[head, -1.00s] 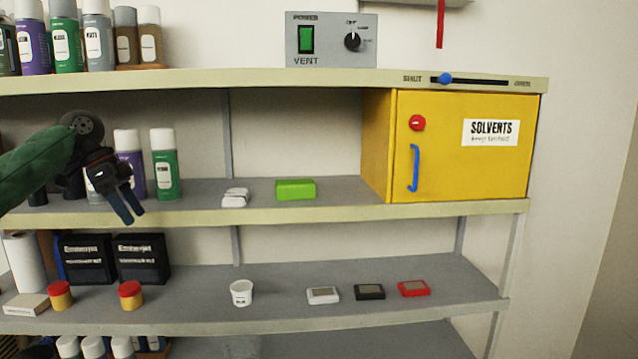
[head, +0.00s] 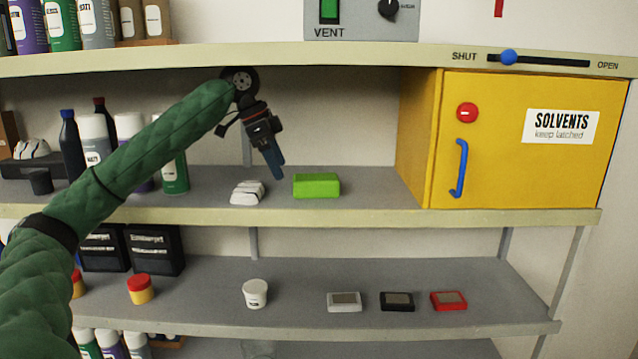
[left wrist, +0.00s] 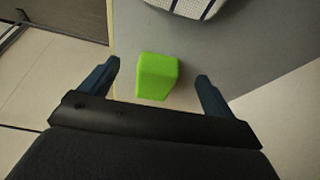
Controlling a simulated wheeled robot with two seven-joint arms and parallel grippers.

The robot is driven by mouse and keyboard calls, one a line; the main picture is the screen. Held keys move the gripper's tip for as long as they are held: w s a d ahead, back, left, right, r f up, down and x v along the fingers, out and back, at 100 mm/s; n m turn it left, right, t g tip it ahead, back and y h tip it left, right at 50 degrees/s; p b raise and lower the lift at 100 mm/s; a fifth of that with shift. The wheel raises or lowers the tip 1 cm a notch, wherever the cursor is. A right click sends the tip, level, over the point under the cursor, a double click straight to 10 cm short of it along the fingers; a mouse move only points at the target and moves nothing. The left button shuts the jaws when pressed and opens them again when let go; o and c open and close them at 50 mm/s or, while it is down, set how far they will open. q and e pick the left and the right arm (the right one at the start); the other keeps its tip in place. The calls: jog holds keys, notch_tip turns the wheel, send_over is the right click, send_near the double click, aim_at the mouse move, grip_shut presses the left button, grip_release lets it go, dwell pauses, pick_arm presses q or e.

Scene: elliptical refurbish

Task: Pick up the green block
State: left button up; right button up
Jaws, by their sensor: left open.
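The green block (head: 316,186) lies on the grey middle shelf, right of a white ribbed object. In the left wrist view the block (left wrist: 157,76) shows between and beyond the two blue fingertips, near the shelf's edge, not touched by either finger. My left gripper (head: 277,172) is in the head view just left of the block, above the shelf, with its fingers pointing down. In the left wrist view the left gripper (left wrist: 156,72) is open and empty. My right gripper is in neither view.
The white ribbed object (head: 248,192) lies close to the left of the block. The yellow solvents cabinet (head: 415,140) stands to the right. The upper shelf (head: 320,62) runs above my gripper. Bottles (head: 95,140) stand at the left, partly behind my arm.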

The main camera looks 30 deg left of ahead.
aim_at(315, 176)
pick_arm(q)
jog(key=w+d, duration=0.3)
jog(key=shift+w+d+f, duration=0.2)
jog(key=shift+w+d+r, duration=0.15)
jog(key=shift+d, duration=0.55)
jog(key=shift+w+d, duration=0.3)
jog(key=shift+w, duration=0.05)
jog(key=x, duration=0.4)
jog(key=shift+d+f, duration=0.2)
jog(key=shift+w+d+f, duration=0.1)
jog(key=shift+w+f, duration=0.1)
jog(key=shift+f, duration=0.2)
jog(key=shift+f, duration=0.2)
jog(key=c, duration=1.1)
